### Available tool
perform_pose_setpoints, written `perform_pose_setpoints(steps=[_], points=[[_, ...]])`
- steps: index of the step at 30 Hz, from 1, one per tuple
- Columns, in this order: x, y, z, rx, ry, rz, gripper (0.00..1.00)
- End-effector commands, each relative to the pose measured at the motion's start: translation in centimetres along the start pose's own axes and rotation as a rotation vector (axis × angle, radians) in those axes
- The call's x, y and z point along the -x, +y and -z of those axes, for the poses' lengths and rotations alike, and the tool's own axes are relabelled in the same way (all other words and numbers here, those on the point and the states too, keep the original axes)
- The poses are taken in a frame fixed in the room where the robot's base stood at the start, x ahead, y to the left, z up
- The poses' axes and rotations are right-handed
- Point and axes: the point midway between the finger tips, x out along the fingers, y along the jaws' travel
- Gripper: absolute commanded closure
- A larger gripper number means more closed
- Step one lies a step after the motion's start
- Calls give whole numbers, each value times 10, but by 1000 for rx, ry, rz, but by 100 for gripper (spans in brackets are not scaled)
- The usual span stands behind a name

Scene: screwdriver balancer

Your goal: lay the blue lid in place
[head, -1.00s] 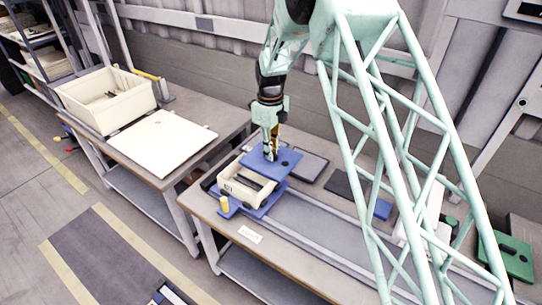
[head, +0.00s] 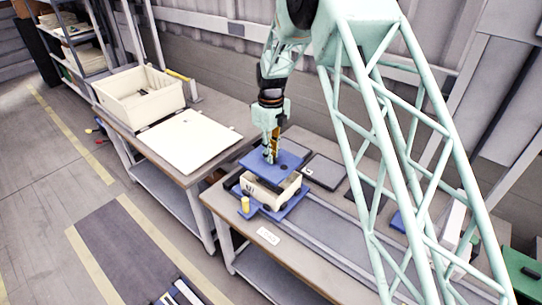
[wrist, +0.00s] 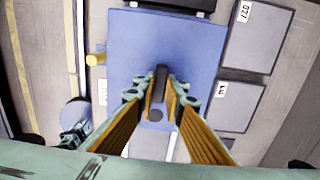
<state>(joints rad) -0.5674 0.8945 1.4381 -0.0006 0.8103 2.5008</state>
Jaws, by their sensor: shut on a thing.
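The blue lid (head: 288,160) is a flat plate held roughly level at the cream box (head: 258,191). It covers the box's back part, while the front wall and some of the dark inside show. Whether lid and box touch is unclear. My gripper (head: 271,157) is above the lid, shut on its dark upright grip (wrist: 161,80). In the wrist view the lid (wrist: 200,42) fills the middle and hides most of the box. The box sits on a blue base plate (head: 291,207) with a yellow peg (head: 245,206) at its front left corner.
Dark grey panels (head: 324,172) with labels lie right of the box. A grey rail strip (head: 315,231) runs along the bench front. On the left bench are a cream crate (head: 140,98) and a white board (head: 190,141).

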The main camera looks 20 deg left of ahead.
Motion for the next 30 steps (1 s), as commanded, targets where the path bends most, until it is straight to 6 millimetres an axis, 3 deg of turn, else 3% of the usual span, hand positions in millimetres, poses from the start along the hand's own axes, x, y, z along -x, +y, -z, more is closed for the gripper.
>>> perform_pose_setpoints(steps=[30], points=[[-46, 0, 0, 0, 0, 0, 100]])
